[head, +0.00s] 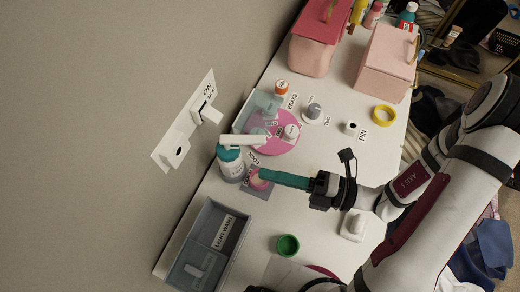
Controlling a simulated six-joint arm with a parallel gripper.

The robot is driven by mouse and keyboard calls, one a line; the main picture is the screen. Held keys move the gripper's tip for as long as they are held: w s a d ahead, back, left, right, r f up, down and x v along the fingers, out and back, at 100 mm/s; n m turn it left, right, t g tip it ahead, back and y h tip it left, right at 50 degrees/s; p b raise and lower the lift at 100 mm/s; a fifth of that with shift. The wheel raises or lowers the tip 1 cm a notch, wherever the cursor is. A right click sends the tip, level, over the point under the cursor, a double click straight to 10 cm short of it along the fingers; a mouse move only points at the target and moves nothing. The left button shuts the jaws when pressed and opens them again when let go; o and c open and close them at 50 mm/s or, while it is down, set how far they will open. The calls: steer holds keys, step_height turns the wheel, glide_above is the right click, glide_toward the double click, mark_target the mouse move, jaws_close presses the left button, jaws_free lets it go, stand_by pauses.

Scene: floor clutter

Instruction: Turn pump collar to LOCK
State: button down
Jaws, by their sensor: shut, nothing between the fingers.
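The pump bottle (231,171) is white with a teal collar (229,152) and a long white spout (243,140) pointing right. It stands near the wall side of the white table. I cannot read any LOCK mark on the collar. My gripper (262,174), with long teal fingers, is shut and empty. Its tips are just right of the bottle, over a pink round piece (259,183) on a grey plate, and partly cover that piece. I cannot tell whether the tips touch it; they appear apart from the collar.
A pink turntable (279,146) with small bottles stands just beyond the pump. A grey divided tray (209,214) lies at lower left, a green cup (288,245) nearer me. A switch plate (176,143) is on the wall. Pink boxes (386,65) stand at the back.

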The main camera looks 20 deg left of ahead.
steer(key=w+a, duration=0.1)
steer(key=a, duration=0.1)
steer(key=w+a, duration=0.2)
steer(key=shift+w+a, duration=0.1)
steer(key=shift+a, duration=0.1)
stand_by(0.3)
steer(key=shift+w+n+g, duration=0.25)
steer(key=shift+n+g, duration=0.15)
steer(key=shift+g, duration=0.2)
